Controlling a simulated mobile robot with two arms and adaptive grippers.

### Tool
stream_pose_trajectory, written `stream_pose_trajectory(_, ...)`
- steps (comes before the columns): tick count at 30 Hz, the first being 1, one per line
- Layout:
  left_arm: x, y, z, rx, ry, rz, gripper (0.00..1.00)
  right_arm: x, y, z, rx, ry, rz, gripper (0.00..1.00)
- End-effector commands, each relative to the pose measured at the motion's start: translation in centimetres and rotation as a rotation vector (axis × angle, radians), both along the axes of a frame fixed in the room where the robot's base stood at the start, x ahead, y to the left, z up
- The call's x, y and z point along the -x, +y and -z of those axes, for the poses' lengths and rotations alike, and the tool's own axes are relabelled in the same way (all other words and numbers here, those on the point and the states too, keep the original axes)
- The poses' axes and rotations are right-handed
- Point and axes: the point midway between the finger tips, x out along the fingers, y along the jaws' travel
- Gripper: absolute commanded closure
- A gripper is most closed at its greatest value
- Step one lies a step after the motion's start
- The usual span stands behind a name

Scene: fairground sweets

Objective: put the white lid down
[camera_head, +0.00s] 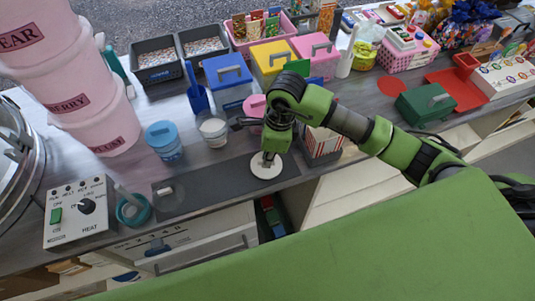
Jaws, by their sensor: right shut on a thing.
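The white lid (262,172) is a small round disc at the dark grey mat (215,186) near the counter's front edge. My right gripper (268,158) points down at it and is shut on it at the top. The gripper hides the lid's upper middle. I cannot tell whether the lid touches the mat or is held just above it. My left gripper is not in view.
A glass cup (213,130) and a blue-lidded jar (164,140) stand behind the mat. A red-striped box (324,146) is right of the gripper. The mat's left part is mostly clear.

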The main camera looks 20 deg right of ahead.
Motion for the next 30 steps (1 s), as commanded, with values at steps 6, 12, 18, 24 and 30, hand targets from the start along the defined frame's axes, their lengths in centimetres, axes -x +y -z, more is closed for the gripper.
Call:
stream_pose_trajectory(6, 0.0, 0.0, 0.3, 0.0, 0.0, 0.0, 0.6, 0.0, 0.0, 0.2, 0.0, -0.001, 0.0, 1.0)
stream_pose_trajectory(12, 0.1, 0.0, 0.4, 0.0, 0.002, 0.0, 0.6, 0.0, 0.0, 0.3, 0.0, 0.0, 0.0, 0.76)
stream_pose_trajectory(18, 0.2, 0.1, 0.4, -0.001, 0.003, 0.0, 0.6, 0.0, 0.0, 0.3, 0.0, 0.0, 0.0, 0.76)
stream_pose_trajectory(24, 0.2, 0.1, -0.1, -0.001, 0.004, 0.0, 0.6, 0.0, 0.0, -0.3, -0.001, 0.0, 0.001, 0.76)
stream_pose_trajectory(30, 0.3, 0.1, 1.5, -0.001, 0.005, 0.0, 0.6, 0.0, -0.5, -3.5, -0.001, -0.007, -0.001, 0.76)
